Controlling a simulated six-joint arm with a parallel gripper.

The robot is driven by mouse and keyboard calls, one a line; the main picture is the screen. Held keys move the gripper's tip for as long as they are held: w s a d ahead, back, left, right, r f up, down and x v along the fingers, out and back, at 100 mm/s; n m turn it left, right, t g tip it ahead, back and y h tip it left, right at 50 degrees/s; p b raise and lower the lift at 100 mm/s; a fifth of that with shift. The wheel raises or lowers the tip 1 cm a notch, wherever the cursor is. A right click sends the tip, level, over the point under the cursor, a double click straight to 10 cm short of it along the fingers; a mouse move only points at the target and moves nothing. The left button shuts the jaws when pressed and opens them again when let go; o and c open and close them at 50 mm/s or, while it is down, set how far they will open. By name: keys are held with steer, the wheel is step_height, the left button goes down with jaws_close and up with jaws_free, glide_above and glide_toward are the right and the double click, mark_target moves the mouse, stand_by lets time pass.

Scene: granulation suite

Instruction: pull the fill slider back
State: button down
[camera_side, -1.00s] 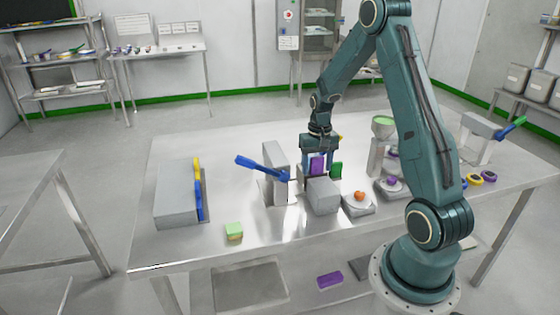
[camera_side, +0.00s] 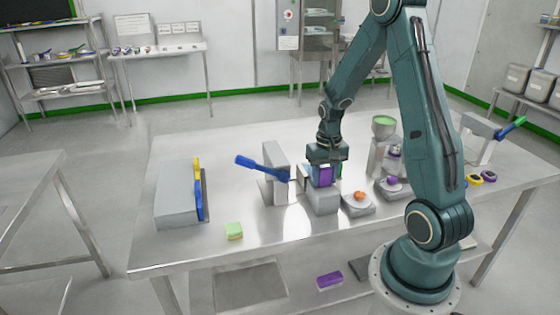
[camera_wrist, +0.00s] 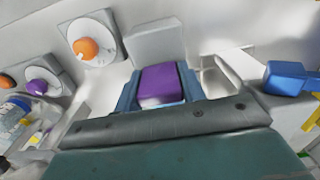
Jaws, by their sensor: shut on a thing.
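A purple block (camera_side: 322,175), which I take to be the handle of the fill slider, stands upright over the back of a low grey housing (camera_side: 322,201) in the middle of the table. My gripper (camera_side: 323,168) points down over it and is shut on it. In the wrist view the purple block (camera_wrist: 160,83) sits between the two blue fingers of my gripper (camera_wrist: 160,94), and the grey housing (camera_wrist: 155,45) is just beyond it. The lower part of the handle is hidden.
A grey post with a blue lever (camera_side: 262,168) stands close on the left. On the right are a plate with an orange knob (camera_side: 359,196) and one with a purple knob (camera_side: 392,182). A green-yellow block (camera_side: 234,231) lies at front left.

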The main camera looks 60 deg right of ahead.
mark_target(329, 194)
steer(key=shift+s+a, duration=1.35)
steer(key=c, duration=0.8)
jaws_free()
steer(key=shift+c, duration=0.2)
steer(key=shift+r, duration=0.1)
steer(key=shift+d+r, duration=0.1)
steer(key=shift+r, duration=0.6)
step_height(329, 194, up, 12)
steer(key=shift+r, duration=0.15)
